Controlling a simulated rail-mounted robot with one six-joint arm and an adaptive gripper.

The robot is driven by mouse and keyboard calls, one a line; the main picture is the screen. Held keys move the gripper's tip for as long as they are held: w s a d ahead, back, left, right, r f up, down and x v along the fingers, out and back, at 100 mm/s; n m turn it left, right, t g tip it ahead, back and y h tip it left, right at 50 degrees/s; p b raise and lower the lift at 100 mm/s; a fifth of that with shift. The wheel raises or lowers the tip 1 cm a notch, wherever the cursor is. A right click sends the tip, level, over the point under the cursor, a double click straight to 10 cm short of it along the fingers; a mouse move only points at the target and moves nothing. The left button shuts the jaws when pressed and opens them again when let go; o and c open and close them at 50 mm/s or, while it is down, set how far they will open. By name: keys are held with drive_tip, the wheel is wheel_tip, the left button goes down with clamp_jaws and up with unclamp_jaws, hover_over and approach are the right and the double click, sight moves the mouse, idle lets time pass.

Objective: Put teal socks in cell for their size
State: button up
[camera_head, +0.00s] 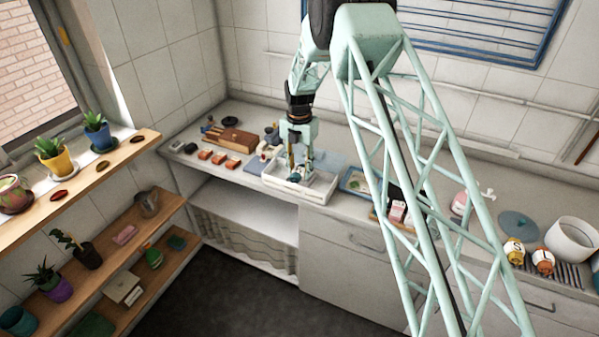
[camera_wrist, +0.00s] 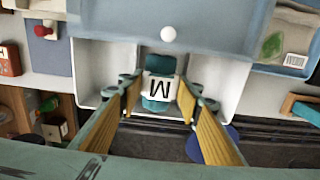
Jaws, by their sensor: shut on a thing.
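The teal socks (camera_wrist: 158,90), rolled with a white band marked M, sit between my gripper's fingers. My gripper (camera_wrist: 160,104) is shut on them, with a yellow-padded finger on each side. In the head view my gripper (camera_head: 298,177) points down into a white divided tray (camera_head: 318,192) on the counter. The tray's walls also show in the wrist view (camera_wrist: 102,62), and the socks appear over its middle cell. I cannot tell whether they touch the cell floor. In the head view the socks are small and partly hidden by the fingers.
A blue-grey panel (camera_wrist: 165,22) covers the tray's far side in the wrist view. A blue-edged tray (camera_head: 355,183) stands to its right. Several orange-red items (camera_head: 204,155) and a brown wooden box (camera_head: 238,139) lie to its left. The counter's front edge is close to the tray.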

sight(300, 169)
drive_tip(key=shift+f, duration=0.5)
drive_tip(key=shift+f+b, duration=0.45)
drive_tip(key=shift+f, duration=0.15)
drive_tip(key=o, duration=0.8)
drive_tip(key=shift+r, duration=0.1)
drive_tip(key=shift+r+p, duration=0.5)
drive_tip(key=shift+r, duration=0.05)
wheel_tip(300, 169, up, 12)
drive_tip(key=b, duration=0.1)
drive_tip(key=shift+b, duration=0.3)
idle(0.7)
